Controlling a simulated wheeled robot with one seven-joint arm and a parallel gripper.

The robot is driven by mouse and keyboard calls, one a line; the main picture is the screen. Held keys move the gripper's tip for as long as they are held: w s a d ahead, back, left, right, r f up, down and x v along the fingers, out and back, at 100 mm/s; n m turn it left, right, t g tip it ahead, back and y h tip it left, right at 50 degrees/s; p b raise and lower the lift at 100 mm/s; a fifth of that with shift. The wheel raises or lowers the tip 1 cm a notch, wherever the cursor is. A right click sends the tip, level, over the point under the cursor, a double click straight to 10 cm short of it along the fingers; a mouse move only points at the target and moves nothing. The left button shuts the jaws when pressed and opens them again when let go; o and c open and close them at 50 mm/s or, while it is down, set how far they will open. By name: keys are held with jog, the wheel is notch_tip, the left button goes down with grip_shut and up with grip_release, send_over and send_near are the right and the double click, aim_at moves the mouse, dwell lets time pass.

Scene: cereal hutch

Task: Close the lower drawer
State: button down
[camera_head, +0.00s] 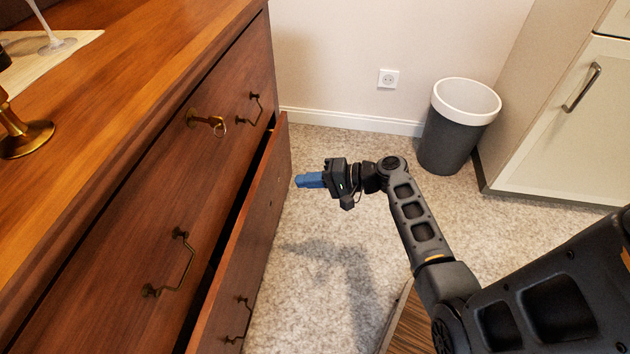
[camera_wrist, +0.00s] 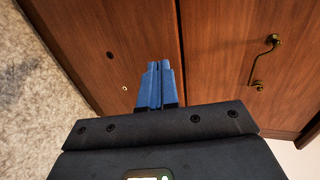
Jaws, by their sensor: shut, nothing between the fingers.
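The lower drawer (camera_head: 250,235) of the brown wooden dresser is pulled partly open, with a dark gap between its front and the dresser body. A brass handle (camera_head: 238,318) shows on its near part, and its far part has small holes and no handle. My gripper (camera_head: 299,181), with blue fingers, is shut and empty, just to the right of the drawer front's far end. In the wrist view the shut fingers (camera_wrist: 154,68) point at the drawer front (camera_wrist: 105,50). I cannot tell whether they touch it.
The upper drawer (camera_head: 170,190) is shut, with brass handles and a key in its lock (camera_head: 206,120). A grey bin (camera_head: 457,128) with a white rim and a pale cabinet (camera_head: 555,110) stand at the back right. Carpet (camera_head: 320,270) right of the drawer is clear.

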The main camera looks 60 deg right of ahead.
aim_at(262, 181)
jog(key=b+x, duration=0.1)
jog(key=x, duration=0.2)
jog(key=b+x, duration=0.1)
jog(key=x, duration=0.3)
jog(key=shift+w+r, duration=0.2)
jog(key=shift+w+a+r, duration=0.1)
jog(key=shift+w+a, duration=0.15)
jog(key=shift+w, duration=0.4)
